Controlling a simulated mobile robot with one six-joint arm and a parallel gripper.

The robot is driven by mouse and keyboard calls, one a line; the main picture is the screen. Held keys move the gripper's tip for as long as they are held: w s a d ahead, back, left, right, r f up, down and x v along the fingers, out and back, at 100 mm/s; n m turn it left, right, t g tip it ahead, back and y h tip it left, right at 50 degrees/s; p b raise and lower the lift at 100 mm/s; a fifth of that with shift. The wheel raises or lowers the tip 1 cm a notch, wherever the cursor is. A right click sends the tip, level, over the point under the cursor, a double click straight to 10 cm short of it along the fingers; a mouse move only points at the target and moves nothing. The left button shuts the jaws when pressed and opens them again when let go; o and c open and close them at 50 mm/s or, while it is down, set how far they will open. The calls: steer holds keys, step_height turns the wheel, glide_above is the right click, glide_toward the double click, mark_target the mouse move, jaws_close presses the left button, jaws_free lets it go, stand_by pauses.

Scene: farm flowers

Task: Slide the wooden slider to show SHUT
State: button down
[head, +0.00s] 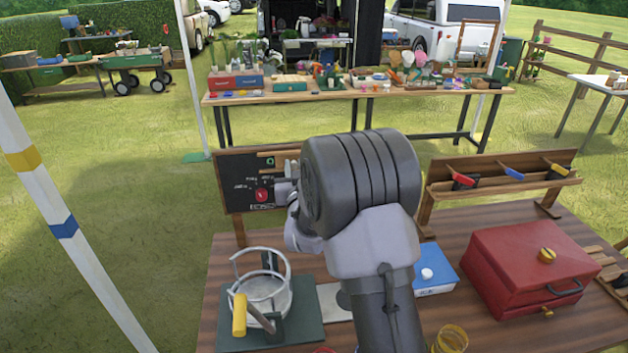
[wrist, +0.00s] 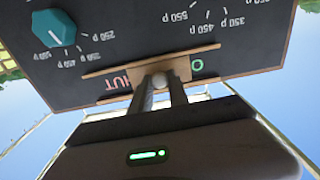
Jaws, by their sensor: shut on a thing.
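A black board (head: 235,195) in a wooden frame stands at the back left of the brown table in the head view. The wooden slider (wrist: 145,73) sits between two wooden rails on this board in the wrist view. Red letters, part of SHUT, show on its left there, and a green letter O shows on its right. The slider covers the middle of the lettering. My gripper (wrist: 159,82) is shut on the slider's small round knob. In the head view my arm hides the right part of the board and most of the gripper.
A teal dial (wrist: 54,27) and a red dial (head: 262,195) are on the board. A blue box (head: 434,270) is beside my arm.

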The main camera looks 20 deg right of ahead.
mark_target(279, 162)
steer(key=a, duration=0.1)
steer(key=w+a+b, duration=0.1)
steer(key=a, duration=0.1)
steer(key=shift+f, duration=0.2)
steer(key=shift+a+r, duration=0.2)
steer(key=shift+r, duration=0.05)
steer(key=c, duration=1.6)
jaws_free()
steer(key=o, duration=0.3)
steer(key=shift+a, duration=0.2)
steer(key=shift+d, duration=0.1)
steer(key=shift+s, duration=0.1)
